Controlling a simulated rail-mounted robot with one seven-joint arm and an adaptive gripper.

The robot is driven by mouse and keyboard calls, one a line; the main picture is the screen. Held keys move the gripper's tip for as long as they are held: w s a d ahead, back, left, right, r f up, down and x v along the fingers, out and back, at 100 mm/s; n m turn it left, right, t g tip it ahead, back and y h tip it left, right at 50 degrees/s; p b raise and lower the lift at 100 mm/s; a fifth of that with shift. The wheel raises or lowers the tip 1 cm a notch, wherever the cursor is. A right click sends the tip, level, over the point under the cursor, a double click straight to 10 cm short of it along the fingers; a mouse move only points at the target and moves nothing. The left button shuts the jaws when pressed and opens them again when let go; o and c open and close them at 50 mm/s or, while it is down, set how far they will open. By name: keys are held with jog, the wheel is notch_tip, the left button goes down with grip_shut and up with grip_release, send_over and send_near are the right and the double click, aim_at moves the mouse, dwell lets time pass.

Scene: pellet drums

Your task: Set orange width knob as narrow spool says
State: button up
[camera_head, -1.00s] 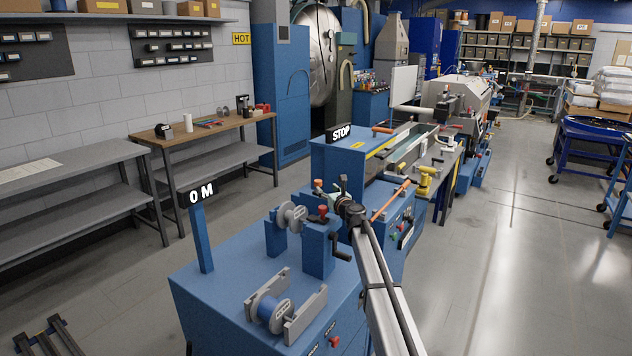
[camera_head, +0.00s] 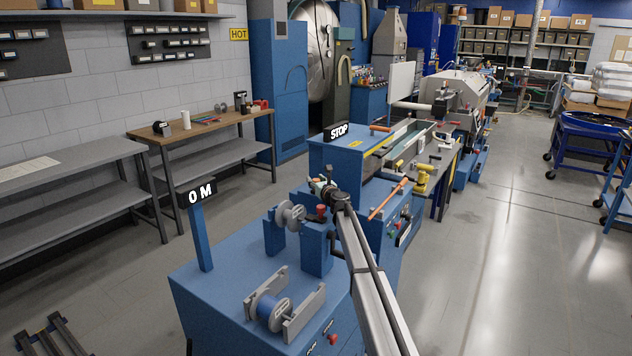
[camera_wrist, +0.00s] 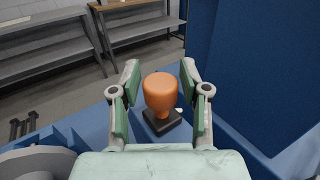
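The orange knob (camera_wrist: 160,92) stands upright on a black square base, between the two fingers of my gripper (camera_wrist: 160,80) in the wrist view. The fingers are open, with a gap on each side of it. In the head view my gripper (camera_head: 324,188) is above the blue machine, behind a red-topped knob (camera_head: 321,212); I cannot tell whether that is the same knob. A grey spool (camera_head: 290,215) is mounted on a blue post. A blue-wound spool (camera_head: 270,309) with a grey flange lies between two grey plates. Their lettering is too small to read.
The blue machine (camera_head: 225,270) carries a "0 M" sign (camera_head: 200,193) on a post. A "STOP" sign (camera_head: 336,131) tops the blue cabinet behind. A tall blue panel (camera_wrist: 250,70) stands close to the right of my gripper. Workbenches (camera_head: 70,165) stand left across open floor.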

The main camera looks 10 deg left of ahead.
grip_shut()
jog(key=shift+s+d+f, duration=0.1)
jog(key=shift+s+d, duration=0.2)
jog(key=shift+d, duration=0.35)
jog(key=shift+s+d+r, duration=0.1)
jog(key=shift+s+d, duration=0.25)
jog(key=shift+d, duration=0.3)
jog(key=shift+s+d+f, duration=0.1)
jog(key=shift+s+d, duration=0.2)
jog(key=shift+d, duration=0.35)
jog(key=o, duration=0.6)
grip_release()
jog(key=shift+d, duration=0.1)
jog(key=shift+s, duration=0.1)
jog(key=v, duration=1.2)
